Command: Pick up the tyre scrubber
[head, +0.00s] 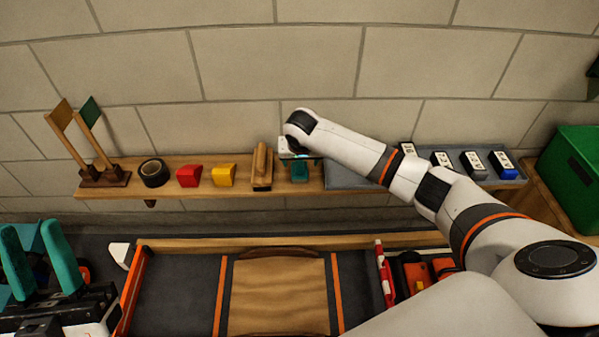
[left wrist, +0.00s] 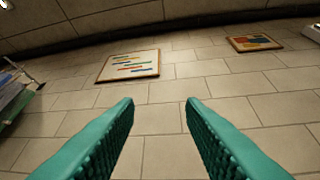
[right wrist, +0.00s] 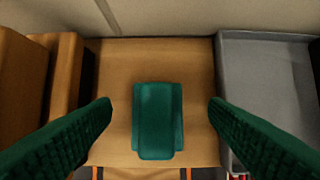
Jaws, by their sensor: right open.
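A small green block (right wrist: 158,125), possibly the tyre scrubber, sits on the wooden shelf between the fingers of my right gripper (right wrist: 160,103). The fingers are open, with a gap on each side of the block. In the head view the green block (head: 299,173) shows under my right gripper (head: 299,155), partly covered by it. A wooden block-like tool (head: 262,167) stands just left of it; I cannot tell for sure which one is the scrubber. My left gripper (head: 33,232) is open and empty at the lower left; its fingers (left wrist: 158,104) also show apart in the left wrist view.
A yellow block (head: 224,175), a red block (head: 189,176) and a black tape roll (head: 154,173) stand further left on the shelf. A grey tray (right wrist: 265,85) lies close on the right. The wall is right behind the shelf. A green bin (head: 572,175) stands far right.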

